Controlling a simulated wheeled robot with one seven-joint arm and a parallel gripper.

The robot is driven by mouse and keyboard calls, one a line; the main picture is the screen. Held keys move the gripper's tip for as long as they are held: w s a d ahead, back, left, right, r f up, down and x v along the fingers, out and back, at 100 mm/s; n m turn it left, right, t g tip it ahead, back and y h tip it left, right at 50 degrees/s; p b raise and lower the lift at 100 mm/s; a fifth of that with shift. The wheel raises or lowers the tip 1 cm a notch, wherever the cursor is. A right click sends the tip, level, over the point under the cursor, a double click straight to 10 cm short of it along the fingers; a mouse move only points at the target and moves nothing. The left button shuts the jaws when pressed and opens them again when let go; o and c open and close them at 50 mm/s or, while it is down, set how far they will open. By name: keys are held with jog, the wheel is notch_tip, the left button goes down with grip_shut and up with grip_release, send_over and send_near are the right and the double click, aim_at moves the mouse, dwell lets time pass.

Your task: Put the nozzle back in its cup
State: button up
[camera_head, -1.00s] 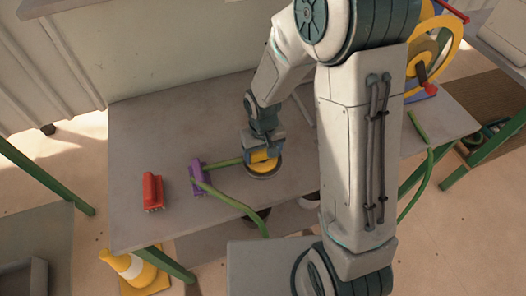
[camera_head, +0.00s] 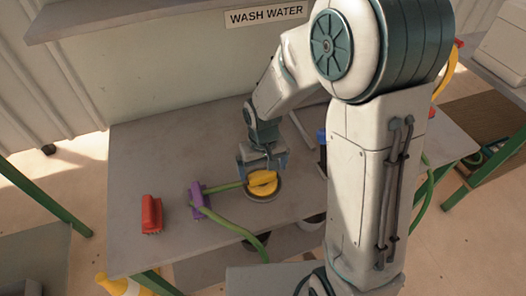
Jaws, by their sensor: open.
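The yellow nozzle (camera_head: 263,181) lies over a round grey cup (camera_head: 264,199) on the bench, with the cup's rim showing around its lower side. I cannot tell how deep it sits. My gripper (camera_head: 264,166) is open just above and behind the nozzle. The fingertips are close to it, and whether they touch is unclear.
The purple block (camera_head: 198,200) and a red brush (camera_head: 152,214) stand on the grey bench (camera_head: 150,150) to the left. A blue-topped dark item (camera_head: 321,145) shows beside my arm, which hides the bench's right part. The bench's back left is clear.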

aim_at(263, 175)
notch_tip(263, 175, up, 8)
jog(key=s+d+r+m+t, duration=0.3)
jog(key=s+d+r, duration=0.5)
jog(key=s+d, duration=0.3)
jog(key=shift+s+d+r, duration=0.4)
jog(key=shift+s, duration=0.25)
